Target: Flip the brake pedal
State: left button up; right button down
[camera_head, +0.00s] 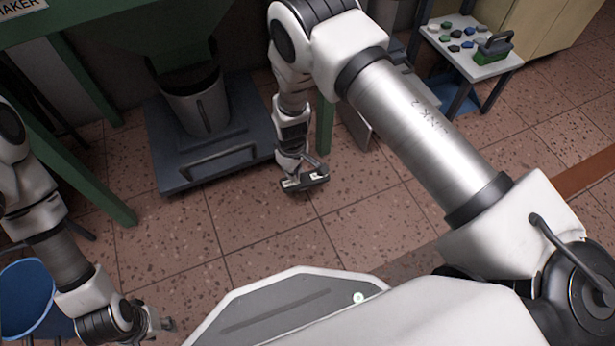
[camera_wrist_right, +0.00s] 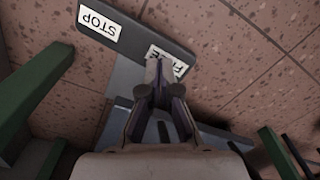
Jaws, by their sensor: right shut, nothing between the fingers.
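The brake pedal (camera_head: 305,184) is a dark bar low over the tiled floor. In the right wrist view the pedal (camera_wrist_right: 133,37) carries two white labels, STOP at the left and FREE at the right. My right gripper (camera_wrist_right: 160,72) is shut and empty, with its fingertips over the FREE label, partly hiding it. I cannot tell whether they touch the pedal. In the head view my right gripper (camera_head: 302,169) is small, right at the pedal. My left gripper (camera_head: 160,326) is at the lower left, far from the pedal; its fingers are too unclear to read.
A blue-grey platform (camera_head: 190,178) with a handle bears a grey bucket (camera_head: 197,106) left of the pedal. Green frame legs (camera_head: 95,195) stand nearby. A blue bin (camera_head: 28,295) is at the lower left. A small table (camera_head: 470,62) with a toolbox stands at the upper right.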

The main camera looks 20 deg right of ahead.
jog(key=shift+f+b, duration=0.8)
jog(key=shift+f, duration=0.65)
dwell(0.5)
jog(key=shift+r+p, duration=0.4)
notch_tip(320, 180, up, 6)
jog(key=p, duration=0.7)
jog(key=shift+r, duration=0.25)
jog(key=shift+f, duration=0.1)
